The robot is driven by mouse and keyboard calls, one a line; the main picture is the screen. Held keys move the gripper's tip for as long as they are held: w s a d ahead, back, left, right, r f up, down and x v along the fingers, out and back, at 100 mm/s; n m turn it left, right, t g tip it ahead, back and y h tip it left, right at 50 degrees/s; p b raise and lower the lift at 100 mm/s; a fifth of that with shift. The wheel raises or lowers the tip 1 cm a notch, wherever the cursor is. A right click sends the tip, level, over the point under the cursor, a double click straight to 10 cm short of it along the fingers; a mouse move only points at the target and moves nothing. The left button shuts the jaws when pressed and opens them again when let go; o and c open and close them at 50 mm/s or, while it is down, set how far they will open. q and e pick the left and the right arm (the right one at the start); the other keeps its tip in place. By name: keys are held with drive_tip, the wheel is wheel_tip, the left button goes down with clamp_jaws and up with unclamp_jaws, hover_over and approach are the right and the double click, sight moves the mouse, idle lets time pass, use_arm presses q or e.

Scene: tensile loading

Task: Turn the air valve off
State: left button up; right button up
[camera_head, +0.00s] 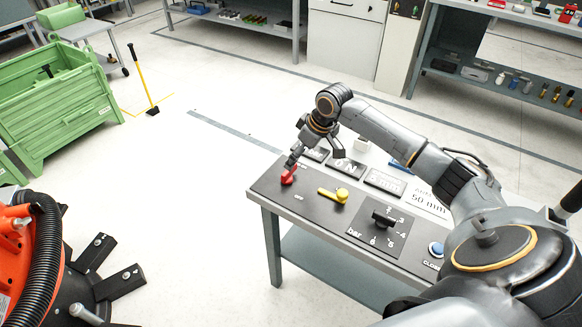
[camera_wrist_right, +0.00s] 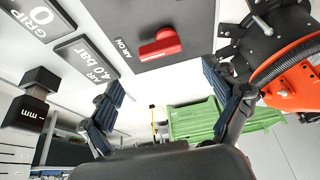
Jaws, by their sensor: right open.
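The air valve is a red handle (camera_head: 288,176) at the left end of the dark panel on the bench. In the right wrist view the red handle (camera_wrist_right: 159,46) lies beside a label reading "AIR ON". My right gripper (camera_head: 315,156) is above the panel's left end, and in the head view one finger overlaps the handle's top. The gripper (camera_wrist_right: 170,92) is open and empty in the wrist view, where the handle lies beyond the fingers, apart from both in the picture. Contact cannot be told. My left gripper is not in view.
A yellow handle (camera_head: 335,195), a black knob (camera_head: 384,219) with numbers and a blue button (camera_head: 436,249) are on the same panel. A green crate (camera_head: 58,100) and an orange machine (camera_head: 20,255) stand left. The floor between them and the bench is clear.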

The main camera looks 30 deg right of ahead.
sight(289, 173)
drive_tip(key=x, duration=0.7)
drive_tip(key=shift+w+f, duration=0.15)
drive_tip(key=shift+f, duration=0.1)
drive_tip(key=c, duration=1.2)
